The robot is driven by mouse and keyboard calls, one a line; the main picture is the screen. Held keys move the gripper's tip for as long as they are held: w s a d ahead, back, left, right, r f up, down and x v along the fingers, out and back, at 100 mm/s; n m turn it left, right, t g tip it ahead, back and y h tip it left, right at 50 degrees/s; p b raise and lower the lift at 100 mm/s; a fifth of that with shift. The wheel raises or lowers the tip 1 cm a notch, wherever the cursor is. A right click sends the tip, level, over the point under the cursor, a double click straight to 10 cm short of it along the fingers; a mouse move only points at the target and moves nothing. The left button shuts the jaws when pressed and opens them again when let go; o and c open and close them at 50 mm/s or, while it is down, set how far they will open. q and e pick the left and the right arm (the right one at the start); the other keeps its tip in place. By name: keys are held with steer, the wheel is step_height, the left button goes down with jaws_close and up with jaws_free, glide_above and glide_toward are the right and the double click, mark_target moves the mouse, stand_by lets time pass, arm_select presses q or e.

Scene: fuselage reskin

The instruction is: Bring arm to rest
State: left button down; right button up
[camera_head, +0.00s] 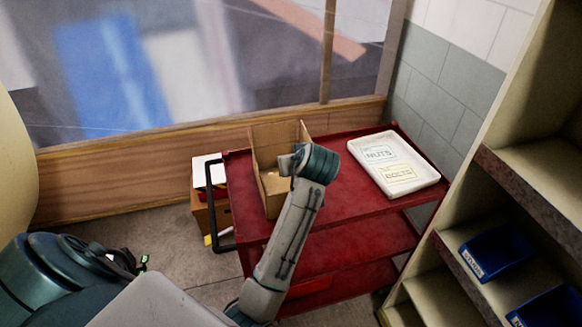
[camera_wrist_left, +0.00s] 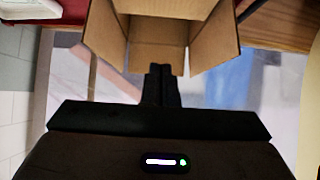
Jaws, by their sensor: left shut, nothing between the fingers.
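My left arm reaches up from the bottom of the head view, its wrist in front of an open cardboard box (camera_head: 268,188) on the red cart. The left fingers are hidden there. In the left wrist view my left gripper (camera_wrist_left: 161,70) is shut and empty. Its dark fingertips show at the near edge of the box (camera_wrist_left: 160,30), whose open side and spread flaps face the camera. Whether they touch the cardboard I cannot tell. My right gripper is in neither view.
The red cart (camera_head: 345,205) stands below a window ledge. A white tray (camera_head: 405,184) with cards reading NUTS and BOLTS lies on its right side. A shelf (camera_head: 530,190) with blue bins (camera_head: 497,252) stands at right. A small box (camera_head: 207,212) sits left of the cart.

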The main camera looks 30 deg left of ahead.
arm_select(q)
steer(key=s+d+f+m+g+h, duration=0.15)
steer(key=s+f+m, duration=0.35)
steer(key=s, duration=0.6)
steer(key=s+d+f+m+h, duration=0.25)
steer(key=s+f, duration=0.35)
steer(key=s, duration=0.4)
steer(key=s+d+f+m+g+h, duration=0.1)
steer(key=s+d+f+m+h, duration=0.15)
steer(key=s+f, duration=0.6)
steer(key=s+a+f+g+b, duration=0.1)
steer(key=a+f+b, duration=0.1)
steer(key=f, duration=1.4)
steer(key=s+a+f+g+b, duration=0.1)
steer(key=s+f, duration=0.1)
steer(key=f, duration=1.4)
steer(key=s+a+f+b, duration=0.1)
steer(key=s+f+b, duration=0.1)
steer(key=s+f, duration=1.6)
steer(key=shift+f+g, duration=0.45)
steer(key=shift+f, duration=0.35)
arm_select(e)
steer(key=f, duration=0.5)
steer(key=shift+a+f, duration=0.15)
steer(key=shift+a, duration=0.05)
